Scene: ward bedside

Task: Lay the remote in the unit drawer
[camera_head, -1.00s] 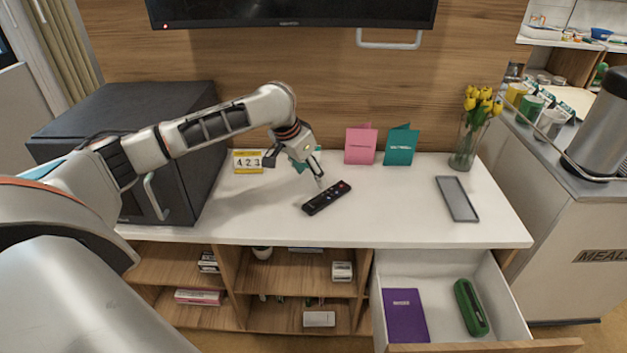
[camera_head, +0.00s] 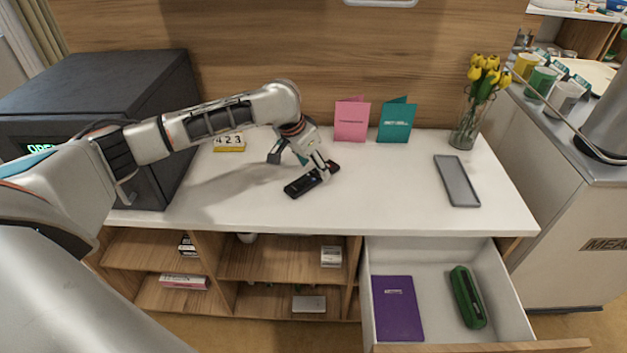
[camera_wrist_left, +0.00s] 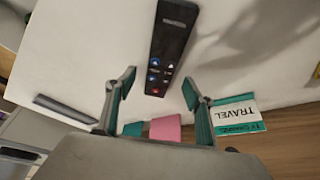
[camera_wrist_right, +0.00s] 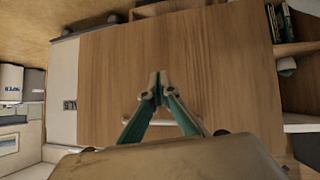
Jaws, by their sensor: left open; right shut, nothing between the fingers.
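The black remote (camera_head: 303,185) lies flat on the white unit top, near its middle. My left gripper (camera_head: 304,165) is open just above the remote's far end and partly covers it. In the left wrist view the remote (camera_wrist_left: 172,45) shows between and ahead of the open fingers (camera_wrist_left: 158,88), with nothing held. The unit drawer (camera_head: 430,262) is pulled open below the top at the right. It holds a purple book and a green case, with bare floor between and behind them. My right gripper (camera_wrist_right: 158,85) is shut and empty, facing a wooden panel.
A grey tray (camera_head: 457,182) lies at the top's right, near a vase of yellow tulips (camera_head: 467,125). Pink (camera_head: 351,120) and teal (camera_head: 396,121) cards stand at the back, with a yellow calendar block (camera_head: 229,143) left of them. A dark cabinet (camera_head: 150,110) stands at the left.

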